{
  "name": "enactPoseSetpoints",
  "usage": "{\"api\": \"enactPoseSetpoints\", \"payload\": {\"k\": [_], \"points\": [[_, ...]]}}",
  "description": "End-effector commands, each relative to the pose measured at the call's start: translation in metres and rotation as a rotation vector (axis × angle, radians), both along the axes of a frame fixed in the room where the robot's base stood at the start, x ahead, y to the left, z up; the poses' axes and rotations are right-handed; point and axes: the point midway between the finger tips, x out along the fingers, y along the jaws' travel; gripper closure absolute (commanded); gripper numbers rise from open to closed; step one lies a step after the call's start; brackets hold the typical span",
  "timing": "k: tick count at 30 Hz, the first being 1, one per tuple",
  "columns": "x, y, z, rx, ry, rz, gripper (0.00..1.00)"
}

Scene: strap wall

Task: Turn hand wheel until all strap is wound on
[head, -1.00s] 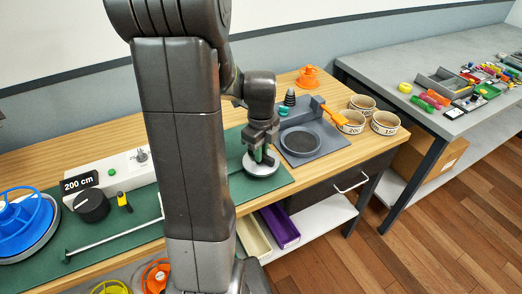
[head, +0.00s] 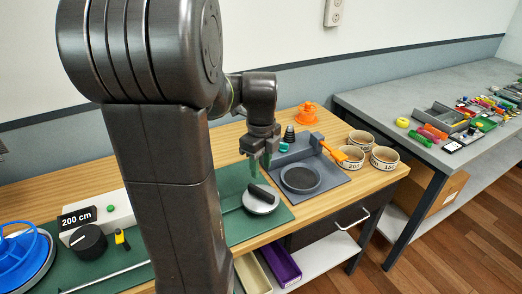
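A round pale grey disc with a dark bar-shaped grip (head: 261,199), which looks like the hand wheel, lies at the right end of the green mat. My gripper (head: 259,165) is above and behind it, fingers pointing down and apart with nothing between them. The fingers look clear of the dark grip. A blue spoked reel (head: 22,258) stands at the far left, cut by the picture edge. I cannot make out the strap; my arm hides the mat's middle.
A grey tray with a round dark dish (head: 300,178) lies right of the disc. An orange-handled tool (head: 333,151), several labelled bowls (head: 383,159) and an orange piece (head: 307,114) stand beyond. Yellow and purple bins (head: 281,266) are below. A grey table (head: 385,98) stands right.

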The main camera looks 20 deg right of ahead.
Motion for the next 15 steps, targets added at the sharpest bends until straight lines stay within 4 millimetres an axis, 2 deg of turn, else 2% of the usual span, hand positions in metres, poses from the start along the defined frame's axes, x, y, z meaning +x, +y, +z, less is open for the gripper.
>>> {"api": "enactPoseSetpoints", "payload": {"k": [1, 6, 15], "points": [[0.001, 0.000, 0.012, -0.002, -0.004, 0.000, 0.64], [0.000, 0.000, 0.037, -0.001, -0.002, 0.000, 0.64], [0.000, 0.000, 0.047, 0.001, 0.000, 0.000, 0.64]]}}
